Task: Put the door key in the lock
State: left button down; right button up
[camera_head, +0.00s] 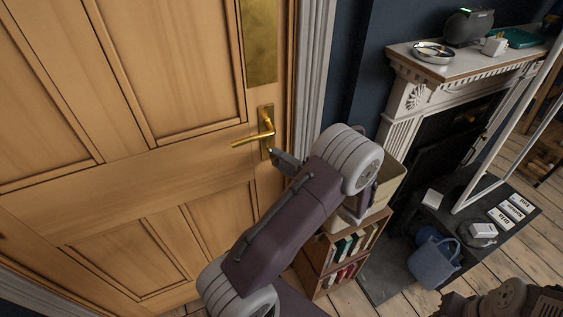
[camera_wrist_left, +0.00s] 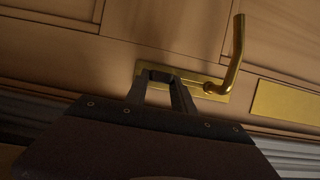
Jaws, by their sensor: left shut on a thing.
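The wooden door (camera_head: 120,130) stands closed on the left in the head view. Its brass lock plate (camera_head: 267,117) carries a lever handle (camera_head: 252,138), and both also show in the left wrist view, the handle (camera_wrist_left: 237,60) standing to the right of my fingers. My left gripper (camera_head: 274,154) is at the lower end of the plate, just below the handle. In the left wrist view its fingertips (camera_wrist_left: 161,78) are in front of the plate (camera_wrist_left: 215,91). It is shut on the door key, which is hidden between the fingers. The keyhole is hidden too. My right gripper is not in view.
A small bookcase (camera_head: 318,258) stands right of the door, under my left arm. A white fireplace (camera_head: 400,95) holds a dish (camera_head: 434,52) and other items.

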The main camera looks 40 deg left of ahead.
pick_arm(q)
jog(key=shift+w+a, duration=0.15)
jog(key=shift+a, duration=0.2)
jog(key=c, duration=1)
grip_release()
